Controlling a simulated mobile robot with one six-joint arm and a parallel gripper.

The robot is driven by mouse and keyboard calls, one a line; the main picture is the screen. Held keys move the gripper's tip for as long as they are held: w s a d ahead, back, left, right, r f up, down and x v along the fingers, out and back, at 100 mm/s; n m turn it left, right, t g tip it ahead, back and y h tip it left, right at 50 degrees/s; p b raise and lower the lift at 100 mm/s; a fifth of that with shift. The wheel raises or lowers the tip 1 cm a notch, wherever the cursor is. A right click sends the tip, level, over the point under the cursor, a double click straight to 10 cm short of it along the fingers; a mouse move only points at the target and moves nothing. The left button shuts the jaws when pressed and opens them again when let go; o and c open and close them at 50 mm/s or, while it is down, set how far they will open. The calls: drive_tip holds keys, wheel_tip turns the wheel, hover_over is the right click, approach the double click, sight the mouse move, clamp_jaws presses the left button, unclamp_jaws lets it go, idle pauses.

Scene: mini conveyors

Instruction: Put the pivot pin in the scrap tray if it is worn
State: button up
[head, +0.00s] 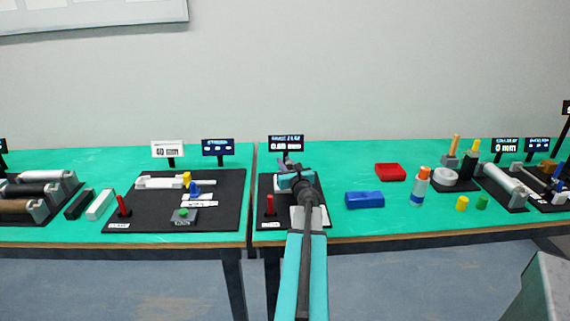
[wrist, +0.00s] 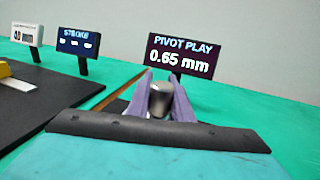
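My gripper (head: 297,180) is over the black board (head: 264,222) in the middle of the table. In the wrist view its two purple fingers (wrist: 160,98) flank a grey metal cylinder, which looks like the pivot pin (wrist: 158,103). The pin fills the gap between them, so the gripper looks shut on it. The pin's lower end is hidden. The display (wrist: 180,56) behind reads "PIVOT PLAY 0.65 mm". A red tray (head: 390,172) and a blue tray (head: 364,200) lie to the right of the board. No label shows on either tray.
A red lever or post (head: 269,206) stands at the board's front left. A larger black board (head: 225,215) with fixtures lies to the left. A bottle with an orange cap (head: 419,187) and small yellow and green cylinders stand right of the trays. Green table shows between board and trays.

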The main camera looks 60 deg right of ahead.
drive_tip(key=o, duration=0.4)
drive_tip(key=shift+v, duration=2.6)
drive_tip(key=v, duration=0.2)
drive_tip(key=shift+s+a+b, duration=0.2)
drive_tip(key=shift+a+b, duration=0.05)
drive_tip(key=shift+b, duration=0.15)
wheel_tip(320, 180, up, 6)
drive_tip(key=shift+w+d+r+p, duration=0.1)
drive_tip(key=shift+p, duration=0.6)
drive_tip(key=shift+r, duration=0.95)
drive_tip(key=shift+o, duration=0.6)
